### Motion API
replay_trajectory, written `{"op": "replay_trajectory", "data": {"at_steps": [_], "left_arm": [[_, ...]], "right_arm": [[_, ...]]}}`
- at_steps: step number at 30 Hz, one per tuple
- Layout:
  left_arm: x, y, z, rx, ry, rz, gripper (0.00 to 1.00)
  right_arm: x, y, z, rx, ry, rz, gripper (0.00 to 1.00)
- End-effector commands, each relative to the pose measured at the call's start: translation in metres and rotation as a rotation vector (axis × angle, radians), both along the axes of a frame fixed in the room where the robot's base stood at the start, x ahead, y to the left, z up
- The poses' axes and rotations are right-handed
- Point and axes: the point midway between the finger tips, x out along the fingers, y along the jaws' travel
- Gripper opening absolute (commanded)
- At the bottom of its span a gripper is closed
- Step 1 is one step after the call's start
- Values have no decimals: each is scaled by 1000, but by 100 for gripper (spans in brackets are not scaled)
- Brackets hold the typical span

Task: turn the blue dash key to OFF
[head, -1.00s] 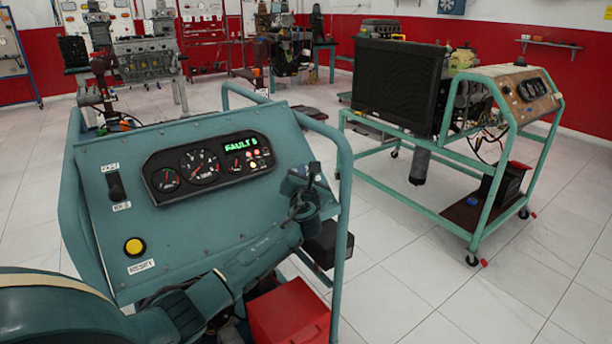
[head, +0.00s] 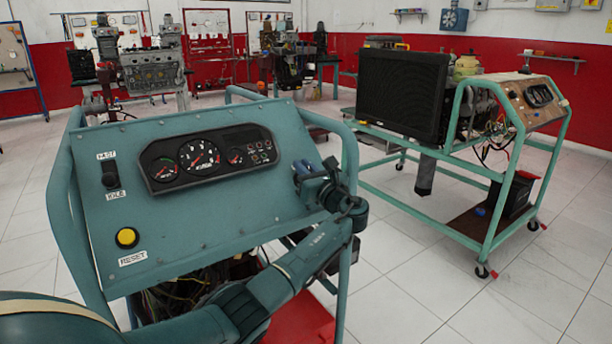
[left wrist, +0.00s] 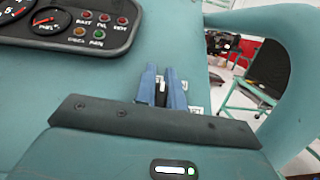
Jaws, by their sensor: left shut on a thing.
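The teal dash panel (head: 205,195) faces me, with a black gauge cluster (head: 208,158) whose display is dark. My left gripper (head: 311,172) is at the right side of the panel, right of the cluster. In the left wrist view its two blue-grey fingers (left wrist: 163,88) point at the panel below and right of the cluster (left wrist: 70,22). They are shut on the dash key (left wrist: 161,93), which is mostly hidden between them. White labels partly show just right of the fingers. The key's exact pointing direction cannot be read. My right gripper is not in view.
A yellow reset button (head: 127,237) and a black toggle switch (head: 110,175) are on the panel's left. Teal tube rails frame the panel; the right one (head: 349,165) is close to my left wrist. A second engine trainer (head: 480,150) stands to the right, across clear floor.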

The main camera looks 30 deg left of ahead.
Motion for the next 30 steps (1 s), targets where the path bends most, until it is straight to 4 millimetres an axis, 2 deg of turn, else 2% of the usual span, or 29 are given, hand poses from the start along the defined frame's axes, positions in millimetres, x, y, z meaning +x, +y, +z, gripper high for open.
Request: {"op": "replay_trajectory", "data": {"at_steps": [9,20,21,28,30], "left_arm": [[-1,0,-2,-21,-40,53,0],[-2,1,-2,-23,-42,57,0],[-2,1,-2,-23,-42,57,12],[-1,1,-1,-21,-43,56,31],[-1,1,-1,-21,-43,55,33]], "right_arm": [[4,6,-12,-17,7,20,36],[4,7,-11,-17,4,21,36],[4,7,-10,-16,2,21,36],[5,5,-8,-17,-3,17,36],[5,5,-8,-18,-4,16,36]]}}
